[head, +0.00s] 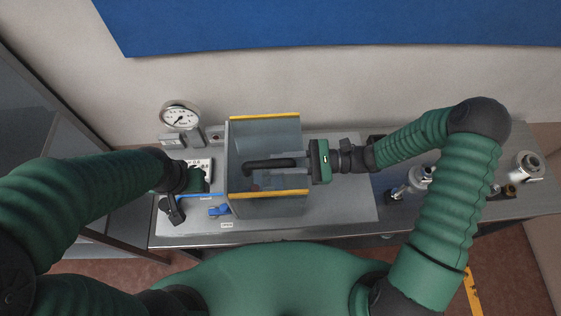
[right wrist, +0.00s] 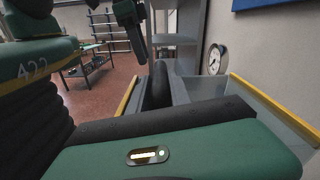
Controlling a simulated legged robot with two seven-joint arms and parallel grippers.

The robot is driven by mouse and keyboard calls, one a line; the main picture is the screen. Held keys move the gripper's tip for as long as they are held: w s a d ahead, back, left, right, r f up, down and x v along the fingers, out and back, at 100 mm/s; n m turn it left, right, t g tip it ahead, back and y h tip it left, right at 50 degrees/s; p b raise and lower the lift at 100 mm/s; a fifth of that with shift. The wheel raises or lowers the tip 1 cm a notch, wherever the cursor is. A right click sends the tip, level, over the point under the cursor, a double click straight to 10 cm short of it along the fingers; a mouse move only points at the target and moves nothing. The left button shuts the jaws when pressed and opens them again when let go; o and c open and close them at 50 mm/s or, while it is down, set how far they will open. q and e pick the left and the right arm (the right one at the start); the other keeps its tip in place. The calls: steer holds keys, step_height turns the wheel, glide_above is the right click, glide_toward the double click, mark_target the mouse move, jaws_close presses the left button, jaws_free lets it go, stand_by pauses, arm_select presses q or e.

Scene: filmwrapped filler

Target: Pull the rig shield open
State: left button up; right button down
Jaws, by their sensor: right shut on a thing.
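The rig shield (head: 265,125) is a grey, open-topped guard with yellow edges, standing on the grey rig plate in the middle of the head view. Its grey wall and yellow edges also show in the right wrist view (right wrist: 262,108). A black bar handle (head: 265,164) runs across the shield. My right gripper (head: 300,161) reaches in from the right and is shut on the handle; its fingertips are hard to make out. My left gripper (head: 182,205) is over the left end of the plate, apart from the shield; its jaw gap is unclear.
A pressure gauge (head: 180,116) stands behind the plate at the left. A blue lever (head: 218,210) lies close to my left gripper and the shield. Metal fittings (head: 420,176) stand at the right. The plate (head: 345,205) is clear right of the shield.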

steer(key=shift+w+d+r, duration=0.15)
steer(key=shift+w, duration=0.05)
